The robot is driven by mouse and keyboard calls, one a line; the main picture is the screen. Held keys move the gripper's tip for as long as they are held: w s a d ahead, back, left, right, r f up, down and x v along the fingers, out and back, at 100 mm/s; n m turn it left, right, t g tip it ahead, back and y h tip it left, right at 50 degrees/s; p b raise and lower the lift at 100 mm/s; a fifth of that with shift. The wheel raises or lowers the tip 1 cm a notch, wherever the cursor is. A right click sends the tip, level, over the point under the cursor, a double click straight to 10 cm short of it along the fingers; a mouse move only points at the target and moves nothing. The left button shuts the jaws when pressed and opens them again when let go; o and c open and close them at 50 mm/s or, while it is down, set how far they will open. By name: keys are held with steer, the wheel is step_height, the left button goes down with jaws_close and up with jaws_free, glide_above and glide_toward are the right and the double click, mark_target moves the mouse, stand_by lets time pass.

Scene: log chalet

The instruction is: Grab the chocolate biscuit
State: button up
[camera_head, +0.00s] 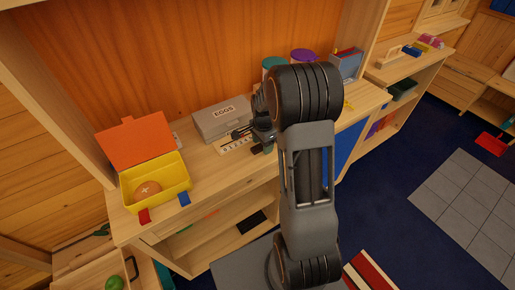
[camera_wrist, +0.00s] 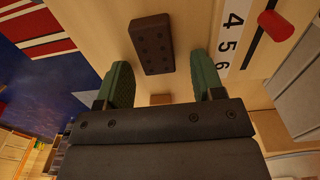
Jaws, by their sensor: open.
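The chocolate biscuit (camera_wrist: 152,43) is a dark brown rectangle with rows of small dots, lying on the pale wooden top in the wrist view. My gripper (camera_wrist: 161,66) is open, with its two green fingers apart and nothing held between them. The biscuit lies ahead of the fingertips, roughly in line with the gap between them. In the head view my gripper (camera_head: 262,143) is over the counter, in front of the grey eggs box; my arm hides part of this area, and I cannot clearly make out the biscuit there.
A number strip (camera_wrist: 232,35) and a red peg (camera_wrist: 275,25) lie right of the biscuit. A small brown block (camera_wrist: 160,99) shows near my palm. The eggs box (camera_head: 222,118) stands behind my gripper. A yellow lunchbox (camera_head: 158,182) is at left. Counter between them is mostly clear.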

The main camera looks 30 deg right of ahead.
steer(key=c, duration=1)
